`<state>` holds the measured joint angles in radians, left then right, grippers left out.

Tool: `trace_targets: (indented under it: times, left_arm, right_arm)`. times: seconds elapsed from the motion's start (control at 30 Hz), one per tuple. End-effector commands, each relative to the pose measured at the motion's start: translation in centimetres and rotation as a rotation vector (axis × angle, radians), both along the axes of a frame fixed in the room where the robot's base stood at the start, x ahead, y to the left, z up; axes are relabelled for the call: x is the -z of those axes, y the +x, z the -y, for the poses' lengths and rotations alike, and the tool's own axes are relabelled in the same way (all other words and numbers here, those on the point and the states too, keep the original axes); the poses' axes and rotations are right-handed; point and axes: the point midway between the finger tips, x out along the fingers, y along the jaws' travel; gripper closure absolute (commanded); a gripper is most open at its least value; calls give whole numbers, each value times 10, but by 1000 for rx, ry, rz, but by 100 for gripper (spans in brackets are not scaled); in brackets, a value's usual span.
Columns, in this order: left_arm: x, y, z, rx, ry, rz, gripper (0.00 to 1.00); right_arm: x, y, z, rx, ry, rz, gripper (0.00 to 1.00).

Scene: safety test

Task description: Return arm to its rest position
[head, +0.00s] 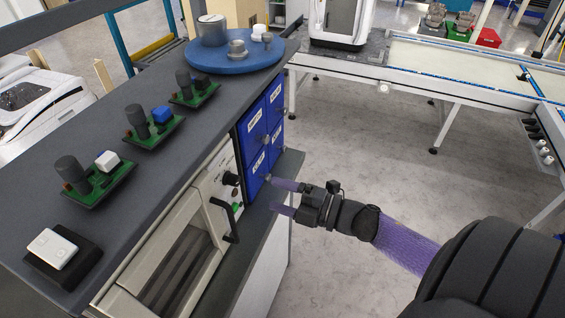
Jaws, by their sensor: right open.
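My right gripper (278,195) comes in from the right on a black and purple arm. Its two purple fingers are apart, with nothing seen between them. The fingertips are in front of the workbench, close to the lower part of the blue drawer unit (244,158) and right of the oven's black handle (230,220). I cannot tell whether a fingertip touches the drawers. My left gripper is not in view.
The dark workbench top (190,120) carries several green circuit boards (154,130), a white two-button box (55,250) and a round blue platform (235,55) with metal weights. A conveyor table (440,65) stands at the back right. Open floor (380,150) lies between.

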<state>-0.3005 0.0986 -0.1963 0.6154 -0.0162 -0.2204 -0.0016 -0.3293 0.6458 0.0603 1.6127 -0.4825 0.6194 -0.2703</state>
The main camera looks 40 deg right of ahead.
Motion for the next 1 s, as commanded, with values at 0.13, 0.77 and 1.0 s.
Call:
trace_targets:
  times: [0.13, 0.77, 1.0]
  left_arm:
    - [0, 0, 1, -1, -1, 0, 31]
    - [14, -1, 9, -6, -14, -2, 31]
    - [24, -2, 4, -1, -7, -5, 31]
  right_arm:
    - [0, -6, 3, -1, -1, 1, 28]
    - [188, -60, 37, 528, 313, -585, 28]
    - [347, -225, -19, 1029, 501, -1283, 28]
